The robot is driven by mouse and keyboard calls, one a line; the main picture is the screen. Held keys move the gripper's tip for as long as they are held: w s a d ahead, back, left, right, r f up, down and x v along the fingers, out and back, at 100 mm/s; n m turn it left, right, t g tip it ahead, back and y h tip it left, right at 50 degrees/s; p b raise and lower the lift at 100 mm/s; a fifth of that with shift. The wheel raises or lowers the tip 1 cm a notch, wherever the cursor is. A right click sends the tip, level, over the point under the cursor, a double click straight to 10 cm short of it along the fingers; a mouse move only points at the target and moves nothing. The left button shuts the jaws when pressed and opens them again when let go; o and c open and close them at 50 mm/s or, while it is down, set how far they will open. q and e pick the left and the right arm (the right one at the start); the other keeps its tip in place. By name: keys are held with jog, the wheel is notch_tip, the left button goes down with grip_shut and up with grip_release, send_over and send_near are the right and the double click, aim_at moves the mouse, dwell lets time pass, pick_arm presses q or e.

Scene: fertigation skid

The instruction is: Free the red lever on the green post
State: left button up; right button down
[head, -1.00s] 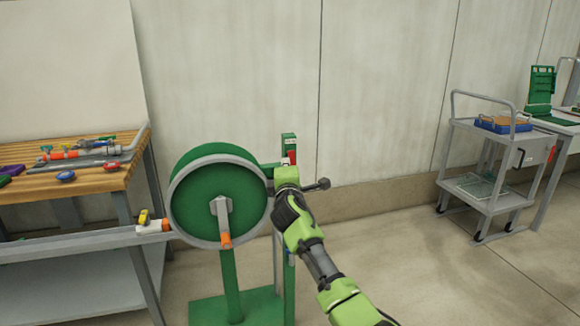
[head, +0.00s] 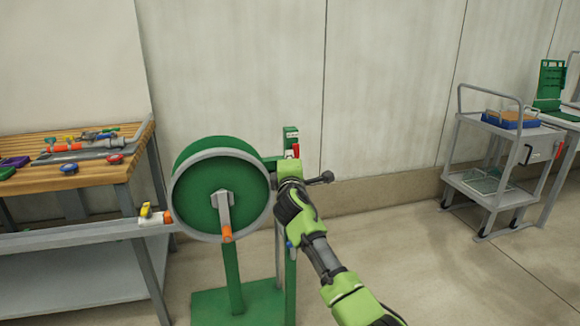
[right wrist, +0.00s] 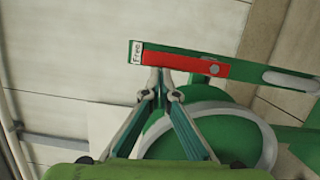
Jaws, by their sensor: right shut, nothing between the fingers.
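The green post (head: 291,135) stands behind and right of the green drum, with the red lever (head: 296,151) near its top. In the right wrist view the lever (right wrist: 187,64) lies along the post (right wrist: 255,73), from a grey pivot toward the end marked "Free" (right wrist: 136,53). My right gripper (right wrist: 160,84) is shut and empty. Its fingertips are at the lever's edge near the label; I cannot tell whether they touch it. In the head view my right wrist hides the fingertips and the post below the lever. My left gripper is out of view.
The grey-rimmed green drum (head: 216,193) with an orange-handled crank stands close left of my right gripper. A wooden-topped bench (head: 75,160) with pipe fittings is at the left. A grey cart (head: 490,185) stands at the right. Floor between is clear.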

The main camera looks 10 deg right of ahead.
jog(key=v, duration=1.2)
jog(key=shift+f, duration=0.15)
